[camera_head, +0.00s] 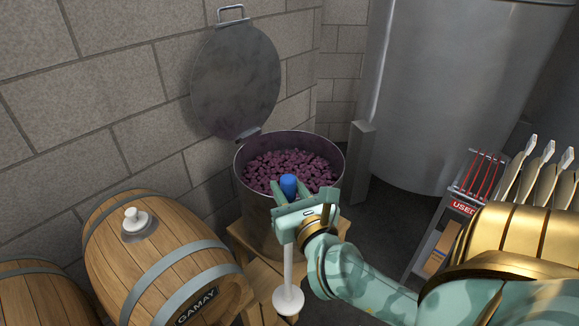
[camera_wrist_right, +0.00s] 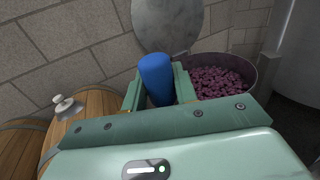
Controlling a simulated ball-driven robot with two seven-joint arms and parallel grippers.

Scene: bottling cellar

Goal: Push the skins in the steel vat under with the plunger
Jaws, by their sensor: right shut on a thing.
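The steel vat (camera_head: 256,212) stands open on a wooden stand, its lid (camera_head: 236,80) tipped up against the wall. Purple skins (camera_head: 292,165) fill it to a little below the rim; they also show in the right wrist view (camera_wrist_right: 222,82). My right gripper (camera_head: 287,188) is shut on the blue handle (camera_wrist_right: 157,80) of the plunger. The plunger hangs upright, its white shaft and round white disc (camera_head: 288,300) below the gripper, outside the vat on its near side. The disc is well below the rim. The left gripper is not in view.
A barrel labelled GAMAY (camera_head: 150,255) with a white bung (camera_head: 135,219) lies left of the vat. A large steel tank (camera_head: 450,90) stands behind right. A rack labelled USED (camera_head: 463,207) holds red rods and pale paddles at right.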

